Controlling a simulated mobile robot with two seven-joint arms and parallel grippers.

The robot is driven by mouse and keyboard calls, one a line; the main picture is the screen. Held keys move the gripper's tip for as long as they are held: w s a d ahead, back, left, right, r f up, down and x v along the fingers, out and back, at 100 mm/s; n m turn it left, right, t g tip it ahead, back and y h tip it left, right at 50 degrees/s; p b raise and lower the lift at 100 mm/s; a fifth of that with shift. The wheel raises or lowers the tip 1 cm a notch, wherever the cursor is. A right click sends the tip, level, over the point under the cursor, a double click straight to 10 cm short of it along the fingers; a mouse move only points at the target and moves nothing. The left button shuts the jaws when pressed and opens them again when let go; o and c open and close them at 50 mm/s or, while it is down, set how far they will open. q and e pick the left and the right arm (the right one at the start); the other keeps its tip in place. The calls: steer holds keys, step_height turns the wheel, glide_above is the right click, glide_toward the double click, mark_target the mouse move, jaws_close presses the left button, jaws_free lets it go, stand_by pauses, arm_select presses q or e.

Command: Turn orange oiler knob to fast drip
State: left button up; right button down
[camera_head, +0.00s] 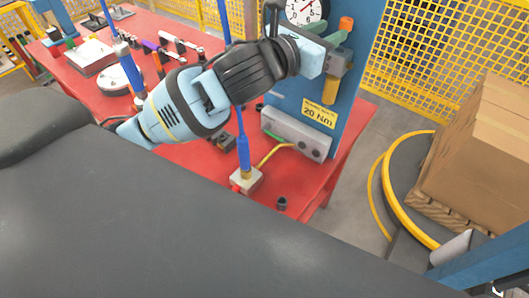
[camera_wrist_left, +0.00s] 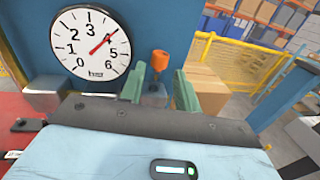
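The orange oiler knob (camera_head: 346,23) sits on top of the oiler, above its amber bowl (camera_head: 330,90), on the blue panel (camera_head: 358,75). In the left wrist view the orange knob (camera_wrist_left: 159,60) appears between the two green fingers, near the tips, with a gap on each side. My left gripper (camera_head: 336,43) is open and empty, close to the knob; its fingers also show in the left wrist view (camera_wrist_left: 158,80). In that view the oiler below the knob is mostly hidden by my gripper. I see no right gripper.
A round gauge (camera_wrist_left: 95,43) is on the panel left of the knob. A yellow 20 Nm label (camera_head: 319,113) and a grey box (camera_head: 297,132) are below. The red table (camera_head: 190,160) holds several tools. A cardboard box (camera_head: 480,140) stands at right, before a yellow mesh fence (camera_head: 430,50).

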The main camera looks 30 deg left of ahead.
arm_select(q)
steer(key=s+a+f+n+g+y, duration=0.1)
steer(key=s+f+n+g, duration=0.1)
steer(key=s+f+n, duration=0.3)
steer(key=s+a+f+n+g+y, duration=0.1)
steer(key=s+f+n, duration=0.3)
steer(key=f+n, duration=0.6)
steer(key=s+a+f+n+g+y, duration=0.2)
steer(key=s+a+f+n+g, duration=0.1)
steer(key=f+n, duration=0.4)
steer(key=shift+s+f+n+g, duration=0.3)
steer(key=shift+s+f+g, duration=0.2)
steer(key=shift+s+f, duration=1)
steer(key=shift+w+f, duration=0.2)
